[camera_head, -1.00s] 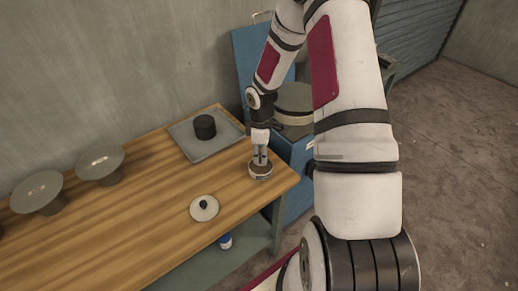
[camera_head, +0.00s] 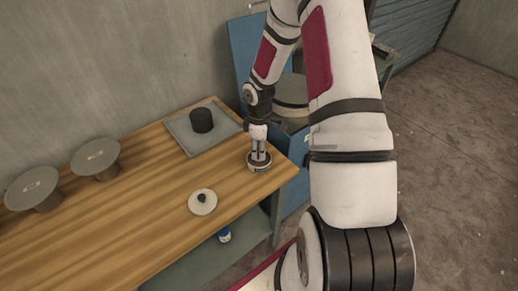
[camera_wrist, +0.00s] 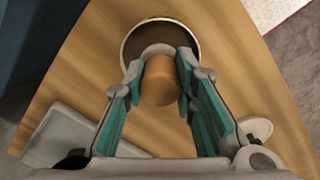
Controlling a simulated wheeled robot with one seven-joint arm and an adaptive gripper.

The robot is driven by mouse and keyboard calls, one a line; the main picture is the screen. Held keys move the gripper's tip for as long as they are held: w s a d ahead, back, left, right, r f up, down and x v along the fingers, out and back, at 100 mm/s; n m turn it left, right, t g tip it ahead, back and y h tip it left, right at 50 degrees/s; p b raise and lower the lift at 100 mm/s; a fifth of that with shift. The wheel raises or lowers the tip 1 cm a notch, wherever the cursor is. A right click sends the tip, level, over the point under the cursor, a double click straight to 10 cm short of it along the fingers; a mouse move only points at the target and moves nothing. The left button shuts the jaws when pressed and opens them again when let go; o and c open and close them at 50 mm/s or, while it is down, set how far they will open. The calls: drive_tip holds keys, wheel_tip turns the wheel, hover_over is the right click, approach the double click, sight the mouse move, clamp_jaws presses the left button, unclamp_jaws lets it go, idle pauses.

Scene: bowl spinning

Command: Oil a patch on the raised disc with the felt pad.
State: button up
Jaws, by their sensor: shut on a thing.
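My gripper (camera_head: 259,157) is over the right end of the wooden table, pointing down into a small round dish (camera_head: 258,168). In the wrist view its fingers (camera_wrist: 160,75) are shut on a tan round piece (camera_wrist: 160,85), seemingly the felt pad's grip. The pad's face is hidden. The dish (camera_wrist: 126,52) has a pale rim and dark brown inside; I cannot tell whether the pad touches it. Two grey discs on pedestals, the nearer (camera_head: 32,187) and the farther (camera_head: 95,156), stand at the left with faint marks on top. Which is the raised disc is unclear.
A grey tray (camera_head: 180,136) holds a black cylinder (camera_head: 201,121) behind the dish. A pale lid (camera_head: 209,206) with a dark knob lies in front. A blue bin (camera_head: 252,66) with a round drum (camera_head: 292,90) stands beyond the table's right end. A blue-and-white bottle (camera_head: 224,236) stands below.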

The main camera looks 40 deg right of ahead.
drive_tip(key=shift+f, duration=0.55)
idle(1.4)
drive_tip(key=shift+r+p, duration=1.35)
drive_tip(key=shift+r, duration=2.15)
